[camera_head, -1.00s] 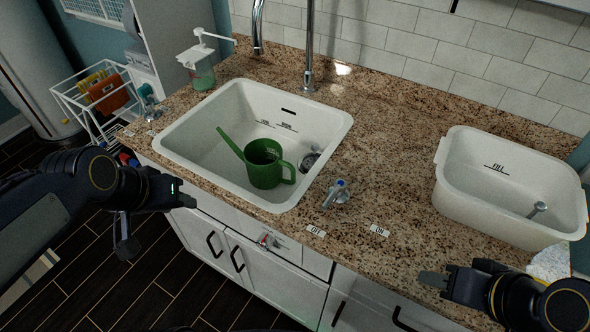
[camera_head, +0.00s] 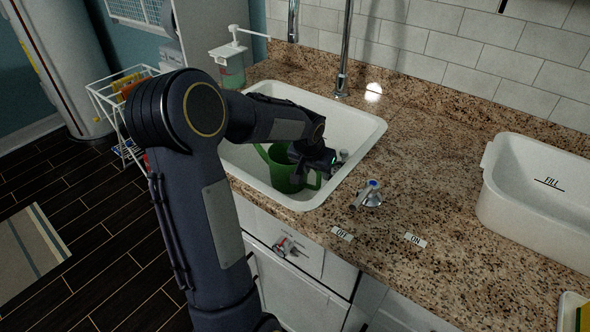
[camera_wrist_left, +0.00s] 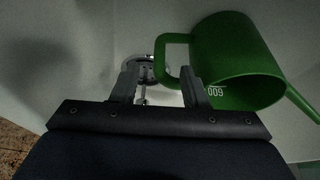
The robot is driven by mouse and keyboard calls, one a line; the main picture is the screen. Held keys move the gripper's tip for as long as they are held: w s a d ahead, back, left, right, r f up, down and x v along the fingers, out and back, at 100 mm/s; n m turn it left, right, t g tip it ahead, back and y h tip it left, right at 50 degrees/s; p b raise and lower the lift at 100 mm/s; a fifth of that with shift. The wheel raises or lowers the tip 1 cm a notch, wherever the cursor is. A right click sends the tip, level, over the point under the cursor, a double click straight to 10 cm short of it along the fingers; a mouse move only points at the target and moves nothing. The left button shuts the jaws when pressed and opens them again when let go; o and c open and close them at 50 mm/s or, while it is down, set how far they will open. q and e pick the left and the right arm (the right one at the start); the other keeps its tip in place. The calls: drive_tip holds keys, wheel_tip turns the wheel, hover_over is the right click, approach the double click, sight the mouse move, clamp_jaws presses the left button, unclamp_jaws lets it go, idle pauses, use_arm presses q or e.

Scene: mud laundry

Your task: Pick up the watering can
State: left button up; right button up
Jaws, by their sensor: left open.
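The green watering can (camera_head: 281,171) stands in the white sink basin (camera_head: 366,130). Its spout points to the left, and my left arm and gripper hide part of it in the head view. My left gripper (camera_head: 331,160) is over the sink, at the can's handle side. In the left wrist view the can (camera_wrist_left: 238,62) is at the upper right, with its handle (camera_wrist_left: 163,62) toward the gripper. The left gripper's two fingers (camera_wrist_left: 160,82) are apart, the right one close to or overlapping the handle. I cannot tell whether they touch. My right gripper is out of view.
A faucet (camera_head: 343,50) rises behind the sink, and a soap dispenser (camera_head: 229,68) stands at its back left. A tap knob (camera_head: 370,194) is on the granite counter (camera_head: 440,190). A white tub (camera_head: 535,200) stands at the right.

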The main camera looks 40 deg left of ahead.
sight(318, 177)
use_arm(q)
drive_tip(key=x, duration=0.5)
drive_tip(key=shift+f, duration=0.2)
drive_tip(key=shift+c, duration=0.2)
